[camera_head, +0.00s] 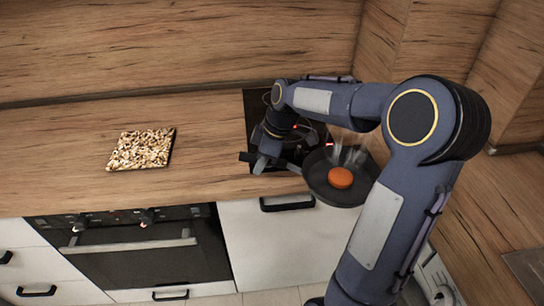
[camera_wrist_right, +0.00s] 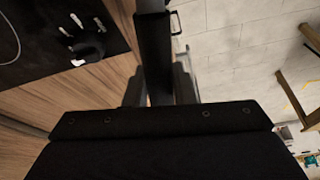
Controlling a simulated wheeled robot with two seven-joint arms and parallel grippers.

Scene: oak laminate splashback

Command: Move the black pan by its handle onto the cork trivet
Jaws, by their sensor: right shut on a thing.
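The black pan (camera_head: 322,186) is in the head view, right of centre, with a round orange piece of food (camera_head: 340,178) in it and steam above. Its handle (camera_head: 246,157) points left. My right gripper (camera_head: 268,160) is shut on that handle. In the right wrist view the handle (camera_wrist_right: 153,50) runs as a dark bar between the fingers. The pan overlaps the counter's front edge in the picture. The cork trivet (camera_head: 141,149), a flat speckled square, lies on the counter to the left with nothing on it. My left gripper is not in view.
A black hob (camera_head: 257,104) lies behind the pan, partly hidden by my right arm. The wooden counter (camera_head: 205,150) between trivet and hob is clear. An oven (camera_head: 150,262) is below.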

